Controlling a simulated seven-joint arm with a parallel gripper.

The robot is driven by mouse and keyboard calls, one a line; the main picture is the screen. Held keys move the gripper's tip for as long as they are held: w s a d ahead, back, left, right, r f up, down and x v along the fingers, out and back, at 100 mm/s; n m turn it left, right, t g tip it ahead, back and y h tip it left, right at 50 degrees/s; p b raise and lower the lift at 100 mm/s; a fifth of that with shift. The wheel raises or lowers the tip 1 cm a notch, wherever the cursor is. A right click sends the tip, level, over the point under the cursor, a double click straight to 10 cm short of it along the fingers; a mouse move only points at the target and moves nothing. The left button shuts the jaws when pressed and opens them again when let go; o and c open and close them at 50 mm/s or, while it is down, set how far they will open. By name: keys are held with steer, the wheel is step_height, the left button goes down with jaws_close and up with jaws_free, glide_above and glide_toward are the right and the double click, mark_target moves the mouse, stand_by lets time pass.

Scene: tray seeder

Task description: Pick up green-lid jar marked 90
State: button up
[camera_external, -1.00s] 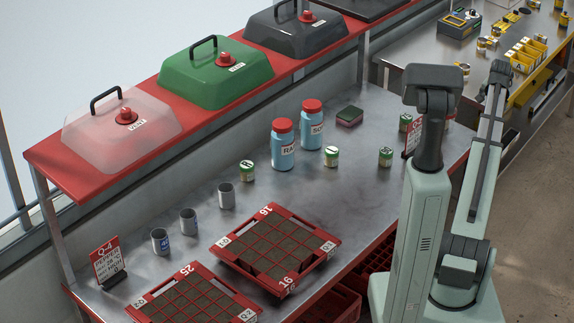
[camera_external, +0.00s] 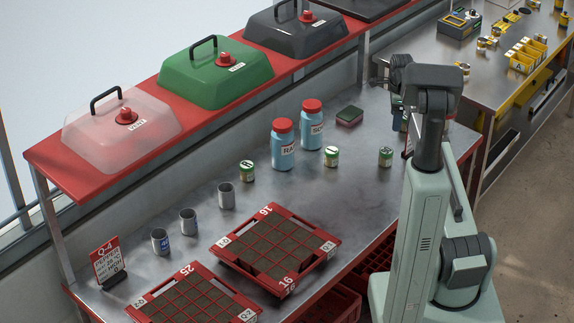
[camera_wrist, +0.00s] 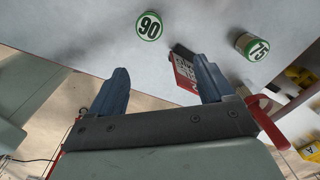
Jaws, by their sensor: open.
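The jar marked 90 (camera_wrist: 149,26) has a green-rimmed lid with a white face and stands on the bench at the top of the wrist view. My gripper (camera_wrist: 160,68) is open and empty, its two dark fingers apart below that jar in the picture. Nothing is between the fingers. In the external view, my gripper is over the right part of the bench, partly hidden by my arm. Small green-lid jars stand there, one of them right of the sponge (camera_external: 385,157), but I cannot read which is 90.
A second green-lid jar, marked 75 (camera_wrist: 252,46), stands to the right in the wrist view. A red sign (camera_wrist: 185,70) stands between the jars, close to the right finger. Two blue bottles with red caps (camera_external: 283,150) and a sponge (camera_external: 349,116) are further left.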

mark_target(386, 150)
steer(key=shift+m, duration=0.5)
steer(key=shift+s+a+f, duration=0.1)
steer(key=shift+a+f, duration=0.3)
steer(key=shift+f, duration=2)
steer(key=shift+s+a+f, duration=0.1)
steer(key=shift+a+f, duration=0.35)
steer(key=shift+f, duration=1.95)
steer(key=shift+s+a+f, duration=0.1)
steer(key=shift+a+f, duration=0.3)
steer(key=shift+f, duration=2)
steer(key=shift+c, duration=0.2)
steer(key=c, duration=1.1)
